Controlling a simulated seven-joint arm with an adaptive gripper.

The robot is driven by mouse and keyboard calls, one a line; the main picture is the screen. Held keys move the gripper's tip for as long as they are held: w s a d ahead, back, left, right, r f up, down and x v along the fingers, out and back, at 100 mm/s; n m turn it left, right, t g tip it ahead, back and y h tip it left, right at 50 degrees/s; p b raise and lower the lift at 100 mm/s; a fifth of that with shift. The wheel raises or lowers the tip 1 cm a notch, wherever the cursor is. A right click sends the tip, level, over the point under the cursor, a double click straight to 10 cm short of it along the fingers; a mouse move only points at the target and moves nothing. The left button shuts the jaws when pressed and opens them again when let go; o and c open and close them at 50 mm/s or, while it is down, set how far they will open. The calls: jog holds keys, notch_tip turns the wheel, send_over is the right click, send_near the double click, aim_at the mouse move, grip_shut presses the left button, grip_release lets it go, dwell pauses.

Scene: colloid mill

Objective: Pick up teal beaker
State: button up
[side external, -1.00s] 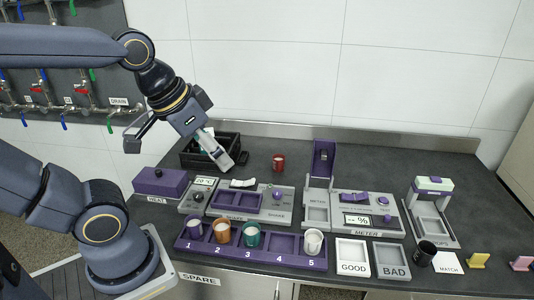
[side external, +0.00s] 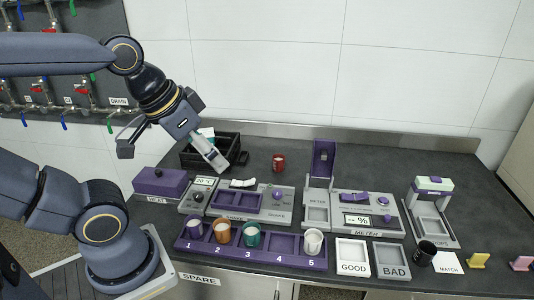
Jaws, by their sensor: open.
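The teal beaker (side external: 251,236) stands upright in slot 3 of the purple numbered rack (side external: 284,247), its contents pale at the top. My gripper (side external: 222,167) is in the air behind and to the left of it, pointing down and to the right, near the black crate. It is well apart from the beaker and holds nothing that I can see. The fingers are small in this view.
A red beaker (side external: 278,162) stands behind. The shaker station (side external: 250,201) lies between gripper and rack.

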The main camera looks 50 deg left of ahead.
jog(key=shift+o, duration=0.5)
jog(key=m+g, duration=0.5)
jog(key=m, duration=0.3)
send_over(252, 232)
jog(key=s+d, duration=0.1)
notch_tip(252, 232, down, 14)
jog(key=shift+g, duration=0.3)
jog(key=f, duration=0.8)
jog(key=s+f, duration=0.1)
jog(key=f, duration=0.3)
jog(key=shift+a, duration=0.1)
jog(key=shift+w+d+f, duration=0.15)
jog(key=shift+f, duration=0.85)
jog(key=shift+w+d+f, duration=0.1)
jog(key=shift+w+f, duration=0.05)
jog(key=shift+f, duration=0.9)
jog(key=shift+w+d+f, duration=0.15)
jog(key=shift+f, duration=0.85)
